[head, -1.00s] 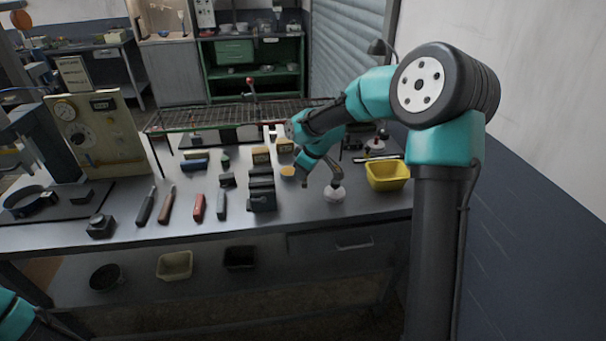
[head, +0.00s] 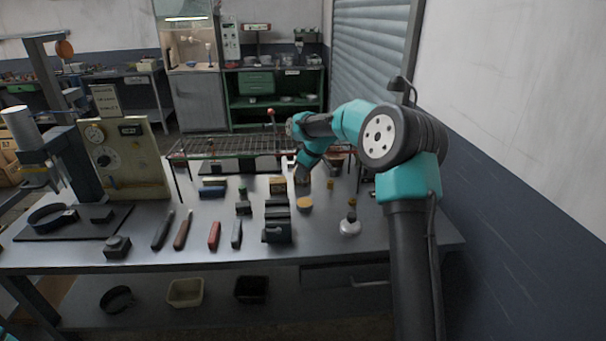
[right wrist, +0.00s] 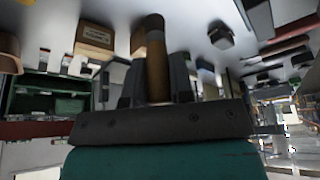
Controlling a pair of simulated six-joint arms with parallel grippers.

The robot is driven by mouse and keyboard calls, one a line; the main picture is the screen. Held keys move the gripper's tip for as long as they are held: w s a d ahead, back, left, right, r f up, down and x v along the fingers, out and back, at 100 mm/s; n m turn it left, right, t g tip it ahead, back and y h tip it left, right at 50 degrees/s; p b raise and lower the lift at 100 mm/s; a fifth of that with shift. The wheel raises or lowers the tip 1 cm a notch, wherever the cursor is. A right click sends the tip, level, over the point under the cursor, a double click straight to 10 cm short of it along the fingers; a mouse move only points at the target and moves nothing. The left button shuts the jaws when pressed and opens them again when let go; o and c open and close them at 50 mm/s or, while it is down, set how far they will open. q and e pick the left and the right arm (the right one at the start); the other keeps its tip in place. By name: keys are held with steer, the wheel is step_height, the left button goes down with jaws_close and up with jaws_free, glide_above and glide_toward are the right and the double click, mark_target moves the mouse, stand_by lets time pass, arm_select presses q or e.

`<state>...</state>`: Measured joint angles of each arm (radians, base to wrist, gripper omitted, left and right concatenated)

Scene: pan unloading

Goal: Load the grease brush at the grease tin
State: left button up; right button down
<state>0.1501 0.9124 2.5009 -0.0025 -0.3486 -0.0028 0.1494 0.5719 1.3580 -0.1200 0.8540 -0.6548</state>
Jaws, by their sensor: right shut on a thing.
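My right gripper (head: 302,179) is over the back part of the bench, near the wire rack. In the right wrist view its fingers (right wrist: 156,82) are shut on a brown cylindrical handle with a darker end, which looks like the grease brush (right wrist: 156,62). Its bristles cannot be made out. A small round ochre-topped thing, seemingly the grease tin (head: 304,203), stands on the bench just in front of the right gripper, apart from it. My left gripper is out of view.
A dark block holder (head: 278,222) stands left of the tin. A white-based bottle (head: 350,227) stands to its front right. Small boxes (head: 277,185) and the wire rack (head: 225,146) lie behind. Several hand tools (head: 183,230) lie at left. The front bench strip is clear.

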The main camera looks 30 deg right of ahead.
mark_target(304, 186)
steer(key=shift+f, duration=0.1)
steer(key=shift+f, duration=2.9)
steer(key=shift+f, duration=0.65)
stand_by(0.4)
steer(key=shift+r, duration=0.1)
steer(key=shift+r, duration=3.5)
